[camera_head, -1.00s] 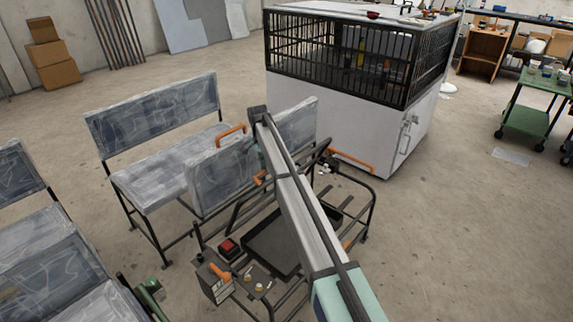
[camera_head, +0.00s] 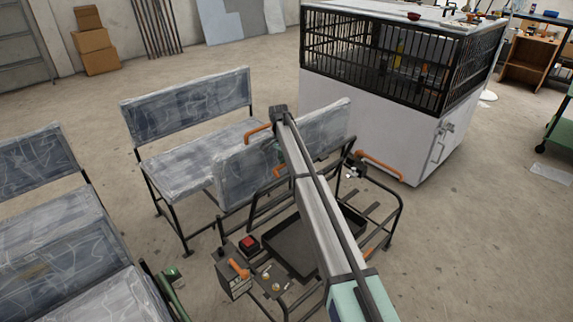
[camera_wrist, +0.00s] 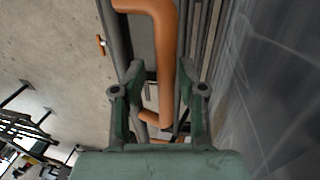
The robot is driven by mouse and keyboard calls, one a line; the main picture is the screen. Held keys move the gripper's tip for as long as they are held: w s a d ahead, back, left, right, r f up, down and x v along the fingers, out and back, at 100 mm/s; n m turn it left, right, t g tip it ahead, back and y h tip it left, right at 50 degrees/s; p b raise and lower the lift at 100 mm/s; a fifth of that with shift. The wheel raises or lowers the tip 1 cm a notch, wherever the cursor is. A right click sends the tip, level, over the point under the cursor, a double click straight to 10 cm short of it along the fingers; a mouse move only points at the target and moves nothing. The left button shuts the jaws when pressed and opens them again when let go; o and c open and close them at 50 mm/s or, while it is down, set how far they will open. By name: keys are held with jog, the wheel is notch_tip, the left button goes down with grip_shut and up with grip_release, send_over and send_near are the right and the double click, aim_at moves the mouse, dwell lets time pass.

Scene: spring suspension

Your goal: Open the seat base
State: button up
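A worn grey-blue padded panel (camera_head: 325,126) stands upright at the back of a black tube frame (camera_head: 396,215). I cannot tell whether it is the seat base or a backrest. An orange handle (camera_head: 258,128) shows at its top left, partly behind my arm. In the head view my gripper (camera_head: 280,158) is mostly hidden by my arm, close to the panel. In the wrist view my gripper (camera_wrist: 158,108) has its green fingers apart, with an orange bent handle (camera_wrist: 163,50) running between them. No firm grip shows. A grey padded surface (camera_wrist: 275,80) fills the right side there.
A black tray (camera_head: 285,248) lies low in the frame. A control box with an orange lever (camera_head: 238,268) and a red button (camera_head: 249,243) stand at its left front. Benches (camera_head: 185,105) are to the left; a white cage cabinet (camera_head: 365,125) stands behind.

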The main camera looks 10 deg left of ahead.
jog(key=shift+w+d+r, duration=0.1)
jog(key=shift+w+d, duration=0.05)
jog(key=shift+d, duration=0.05)
jog(key=shift+w+r, duration=0.1)
jog(key=shift+r, duration=0.4)
notch_tip(320, 180, up, 11)
jog(key=w+a, duration=0.1)
jog(key=a, duration=0.1)
jog(key=shift+f, duration=0.15)
